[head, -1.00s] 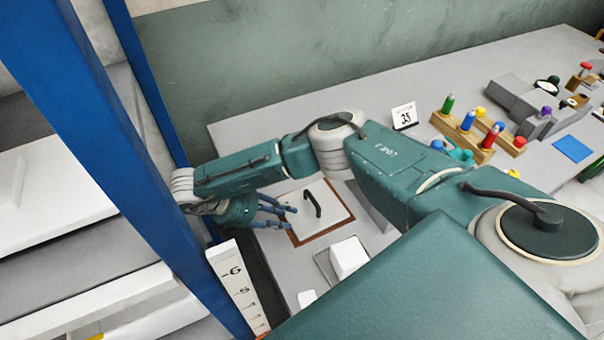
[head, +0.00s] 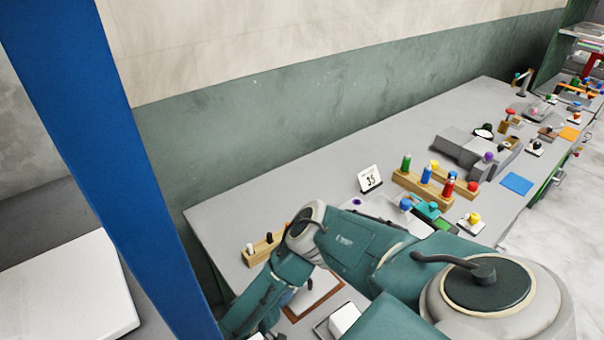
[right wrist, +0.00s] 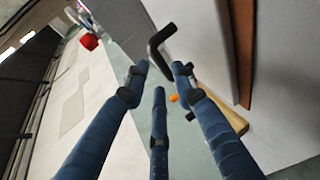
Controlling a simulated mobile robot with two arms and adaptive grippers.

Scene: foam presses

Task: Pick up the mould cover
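The mould cover, a pale flat plate (head: 316,288) with a brown edge under it, lies on the bench and is mostly hidden behind my right arm in the head view. In the right wrist view its pale face (right wrist: 195,50) is at the upper right, with a black bent handle (right wrist: 158,40) standing out from it. My right gripper (right wrist: 160,78) has its fingers spread, with the handle just past the fingertips. I see no clear grip on it. In the head view the right hand is hidden or out of frame. My left gripper is not in view.
A white block (head: 345,318) sits beside the cover. A wooden rack (head: 262,248) of pegs stands behind my arm. A card marked 35 (head: 370,179) and a rack of coloured bottles (head: 425,188) are further right. A blue post (head: 105,150) rises at the left.

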